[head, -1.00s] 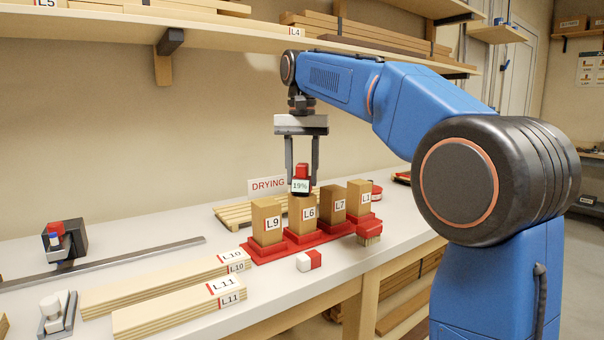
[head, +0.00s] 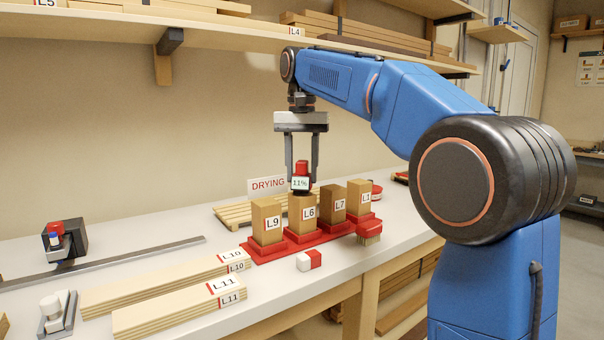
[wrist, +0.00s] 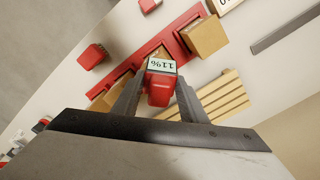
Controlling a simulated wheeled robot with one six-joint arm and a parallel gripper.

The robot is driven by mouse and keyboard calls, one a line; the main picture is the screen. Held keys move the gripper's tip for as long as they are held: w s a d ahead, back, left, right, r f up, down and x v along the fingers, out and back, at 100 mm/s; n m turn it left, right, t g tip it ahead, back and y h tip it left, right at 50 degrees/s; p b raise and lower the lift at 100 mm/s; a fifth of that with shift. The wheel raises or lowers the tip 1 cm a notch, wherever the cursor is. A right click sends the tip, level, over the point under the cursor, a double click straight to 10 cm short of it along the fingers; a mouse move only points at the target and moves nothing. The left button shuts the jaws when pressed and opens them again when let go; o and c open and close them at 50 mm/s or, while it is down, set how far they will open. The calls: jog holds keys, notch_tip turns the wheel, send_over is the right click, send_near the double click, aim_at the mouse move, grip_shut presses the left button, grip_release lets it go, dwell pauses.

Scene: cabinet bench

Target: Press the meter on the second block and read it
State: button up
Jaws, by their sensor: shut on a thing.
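The meter (head: 301,170) is red with a dark base and a small white display that reads 11%. My gripper (head: 302,180) points down and is shut on the meter, over the L6 block (head: 302,215). L6 is the second block from the left in the red rack (head: 266,253). Whether the meter's base touches the block's top or sits just above it, I cannot tell. In the wrist view the meter (wrist: 160,90) shows between the two fingers, display upside down, partly hiding the block below.
The L9 block (head: 266,220), L7 block (head: 332,205) and L1 block (head: 358,197) stand close by in the rack. A DRYING sign (head: 267,186) and a pallet (head: 230,216) are behind.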

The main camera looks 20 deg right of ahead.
jog(key=shift+r, duration=3.15)
